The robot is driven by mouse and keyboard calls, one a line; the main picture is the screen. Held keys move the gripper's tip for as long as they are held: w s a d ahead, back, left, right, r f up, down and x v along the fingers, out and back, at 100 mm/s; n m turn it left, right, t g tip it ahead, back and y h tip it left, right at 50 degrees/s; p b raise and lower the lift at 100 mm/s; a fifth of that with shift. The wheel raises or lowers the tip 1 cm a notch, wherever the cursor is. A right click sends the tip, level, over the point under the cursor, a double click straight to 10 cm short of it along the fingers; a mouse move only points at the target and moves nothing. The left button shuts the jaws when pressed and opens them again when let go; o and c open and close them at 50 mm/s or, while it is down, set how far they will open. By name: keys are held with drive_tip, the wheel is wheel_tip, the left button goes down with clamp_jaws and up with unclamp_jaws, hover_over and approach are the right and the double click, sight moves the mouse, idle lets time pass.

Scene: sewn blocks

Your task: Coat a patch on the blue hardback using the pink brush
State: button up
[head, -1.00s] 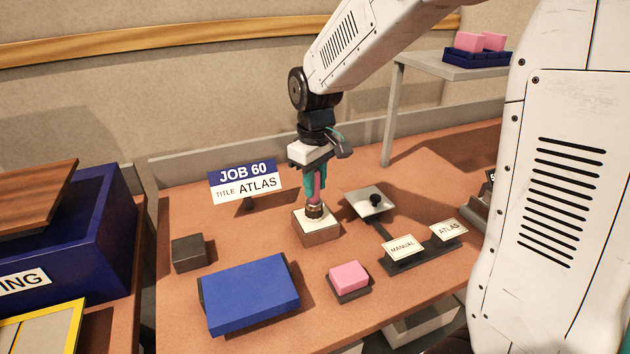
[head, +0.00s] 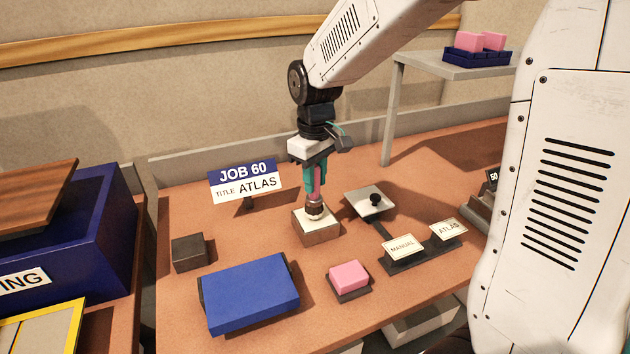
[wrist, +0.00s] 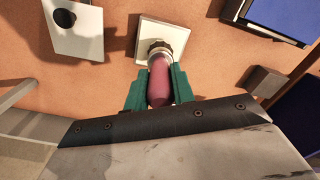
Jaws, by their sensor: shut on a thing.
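The blue hardback (head: 250,290) lies flat at the front left of the table; a corner of it also shows in the wrist view (wrist: 285,18). The pink brush (head: 317,188) stands upright, its lower end at the white top of a small block (head: 318,232). My gripper (head: 314,178) is shut on the brush's pink handle, fingers pointing down. In the wrist view the green fingers flank the pink handle (wrist: 160,80), with the metal collar beyond them over the pale block top. The bristles are hidden. I cannot tell whether the brush end touches the block or sits in it.
A pink block (head: 349,276) sits on a dark base right of the hardback. A dark cube (head: 188,252), the JOB 60 ATLAS sign (head: 245,183), a plate with a black knob (head: 370,202) and a rack with MANUAL and ATLAS cards (head: 422,250) stand around. Bare table separates them.

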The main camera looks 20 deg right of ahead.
drive_tip(key=shift+r, duration=2.95)
